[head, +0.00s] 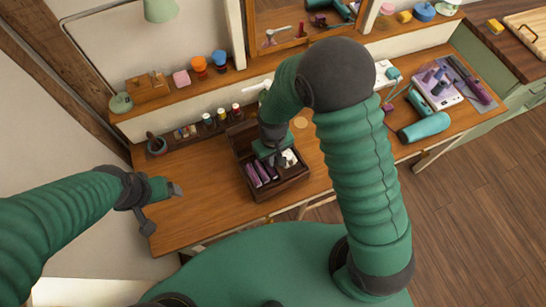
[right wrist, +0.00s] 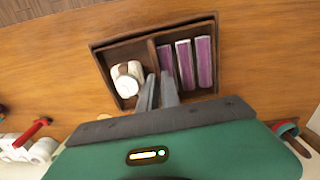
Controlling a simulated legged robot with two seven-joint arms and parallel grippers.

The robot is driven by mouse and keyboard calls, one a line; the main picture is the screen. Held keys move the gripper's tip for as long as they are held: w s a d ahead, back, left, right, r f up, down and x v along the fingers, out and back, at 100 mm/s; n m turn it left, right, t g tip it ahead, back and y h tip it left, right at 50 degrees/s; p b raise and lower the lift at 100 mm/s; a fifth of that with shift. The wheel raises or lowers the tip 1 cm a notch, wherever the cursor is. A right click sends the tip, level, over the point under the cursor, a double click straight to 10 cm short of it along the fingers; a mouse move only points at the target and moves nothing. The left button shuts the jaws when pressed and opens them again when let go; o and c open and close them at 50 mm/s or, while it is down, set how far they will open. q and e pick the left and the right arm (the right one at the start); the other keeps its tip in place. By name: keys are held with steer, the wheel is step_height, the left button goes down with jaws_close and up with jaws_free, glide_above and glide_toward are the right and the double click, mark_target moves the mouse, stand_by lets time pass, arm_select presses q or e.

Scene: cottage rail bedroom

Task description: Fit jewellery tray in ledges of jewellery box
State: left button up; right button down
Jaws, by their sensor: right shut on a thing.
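The dark wooden jewellery box (head: 284,190) stands on the dressing table. The jewellery tray, with a divider (right wrist: 154,58), shows in the right wrist view at the box's opening. It holds several purple bars (right wrist: 186,64) on one side and white rounded pieces (right wrist: 127,78) on the other. My right gripper (right wrist: 157,86) is shut on the tray at its divider and comes down from above; its arm hides part of the box in the head view. I cannot tell whether the tray rests on the ledges. My left gripper (head: 162,207) is open and empty, left of the box.
The wooden dressing table (head: 205,215) is clear between my left gripper and the box. Small bottles (head: 221,115) and a dark bowl (head: 156,145) stand along the back. A teal hairdryer (head: 424,128) and a white tray (head: 440,90) lie to the right.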

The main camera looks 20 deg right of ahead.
steer(key=shift+f, duration=0.2)
steer(key=shift+f, duration=0.25)
steer(key=shift+f, duration=0.1)
stand_by(0.6)
steer(key=shift+f+b, duration=0.25)
steer(key=shift+b, duration=0.05)
steer(key=c, duration=1.5)
jaws_free()
